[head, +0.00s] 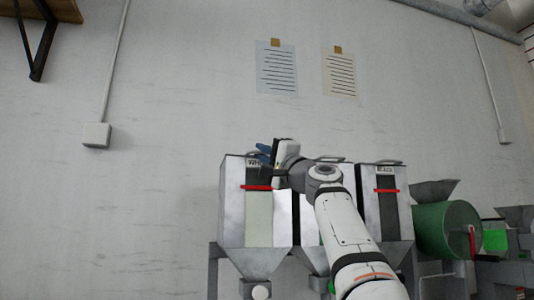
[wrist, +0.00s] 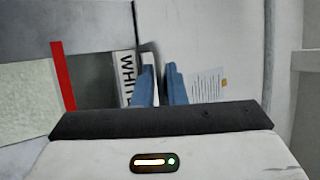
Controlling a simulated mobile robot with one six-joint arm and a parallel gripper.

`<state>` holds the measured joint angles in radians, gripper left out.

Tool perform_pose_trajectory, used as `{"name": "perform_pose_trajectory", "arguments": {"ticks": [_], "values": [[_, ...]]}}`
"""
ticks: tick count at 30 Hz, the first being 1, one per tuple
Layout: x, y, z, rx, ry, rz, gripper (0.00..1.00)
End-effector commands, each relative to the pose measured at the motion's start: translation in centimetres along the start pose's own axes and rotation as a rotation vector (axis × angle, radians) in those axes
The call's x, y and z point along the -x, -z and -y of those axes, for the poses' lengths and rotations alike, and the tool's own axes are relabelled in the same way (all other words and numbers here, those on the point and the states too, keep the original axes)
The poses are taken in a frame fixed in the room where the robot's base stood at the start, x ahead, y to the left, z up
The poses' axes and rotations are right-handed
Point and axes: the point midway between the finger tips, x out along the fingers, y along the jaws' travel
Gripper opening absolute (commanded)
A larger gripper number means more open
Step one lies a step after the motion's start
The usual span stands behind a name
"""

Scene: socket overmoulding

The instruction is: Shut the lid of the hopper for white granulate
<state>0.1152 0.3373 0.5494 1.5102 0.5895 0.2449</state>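The hopper for white granulate (head: 231,210) is the grey metal one at the left of the row, with a pale-filled window and a red bar. Its label, partly covered, reads "WH" in the head view; the white label (wrist: 124,78) also shows in the wrist view. My gripper (head: 265,153) is at the top front edge of this hopper, beside the label. Its two blue fingers (wrist: 161,85) stand apart with a gap between them, and I see nothing held. The lid is hidden or too small to make out, so its position cannot be told.
A middle hopper, largely behind my arm, and a right hopper (head: 402,207) labelled "BLACK" stand alongside, with handles on top. A green drum machine (head: 447,230) is further right. The wall behind carries two notices (head: 276,68).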

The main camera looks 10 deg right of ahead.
Motion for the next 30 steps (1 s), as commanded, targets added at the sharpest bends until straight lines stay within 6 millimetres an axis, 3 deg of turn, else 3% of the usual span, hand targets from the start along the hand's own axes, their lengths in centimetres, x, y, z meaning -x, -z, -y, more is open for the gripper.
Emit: {"name": "perform_pose_trajectory", "arguments": {"ticks": [7, 17, 30], "values": [[0.1, 0.3, -0.3, 0.002, -0.005, -0.005, 0.30], [0.7, 0.4, -0.3, 0.004, -0.003, -0.009, 0.31], [7.1, 0.3, -0.4, 0.005, -0.004, -0.009, 0.31]]}}
